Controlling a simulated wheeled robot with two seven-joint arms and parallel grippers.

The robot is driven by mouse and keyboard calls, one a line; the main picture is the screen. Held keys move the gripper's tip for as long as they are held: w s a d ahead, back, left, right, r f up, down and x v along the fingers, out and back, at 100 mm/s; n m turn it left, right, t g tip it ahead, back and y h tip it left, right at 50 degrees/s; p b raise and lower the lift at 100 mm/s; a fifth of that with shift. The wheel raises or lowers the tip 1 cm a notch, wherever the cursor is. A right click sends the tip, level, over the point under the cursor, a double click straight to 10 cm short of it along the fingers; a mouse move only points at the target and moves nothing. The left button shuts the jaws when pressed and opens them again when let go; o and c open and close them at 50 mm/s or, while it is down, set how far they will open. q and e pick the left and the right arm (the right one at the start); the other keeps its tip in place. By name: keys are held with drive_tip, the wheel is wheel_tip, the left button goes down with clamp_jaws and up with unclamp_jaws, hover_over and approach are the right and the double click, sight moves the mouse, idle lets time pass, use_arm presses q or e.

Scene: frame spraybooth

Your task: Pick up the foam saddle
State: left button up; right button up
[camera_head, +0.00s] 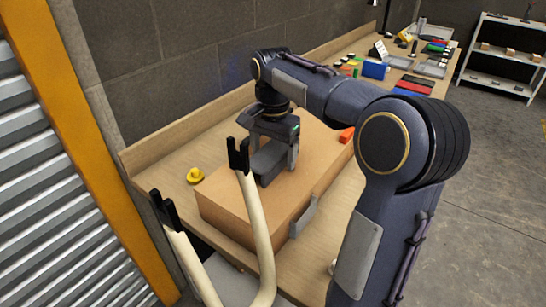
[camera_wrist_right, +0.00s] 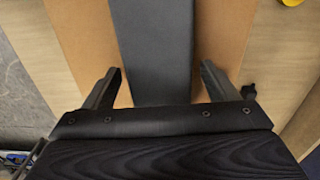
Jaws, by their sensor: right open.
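The foam saddle appears to be the long dark grey block (camera_head: 267,163) lying on top of a brown box (camera_head: 237,205) on the workbench. My right gripper (camera_head: 275,158) is above it, pointing down. In the right wrist view the dark grey block (camera_wrist_right: 152,45) runs between the two black fingers of my right gripper (camera_wrist_right: 161,72). The fingers are open, with a gap of brown surface visible on each side of the block. The block's near end is hidden behind the gripper body in that view. My left gripper is not in view.
A cream forked tube (camera_head: 257,235) with black ends rises in front of the box. A yellow knob-like item (camera_head: 195,175) lies left of the box, an orange item (camera_head: 346,135) to its right. A blue box (camera_head: 374,69) and trays stand farther back. A wall borders the bench.

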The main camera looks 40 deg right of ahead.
drive_tip(key=shift+c, duration=0.4)
drive_tip(key=c, duration=1)
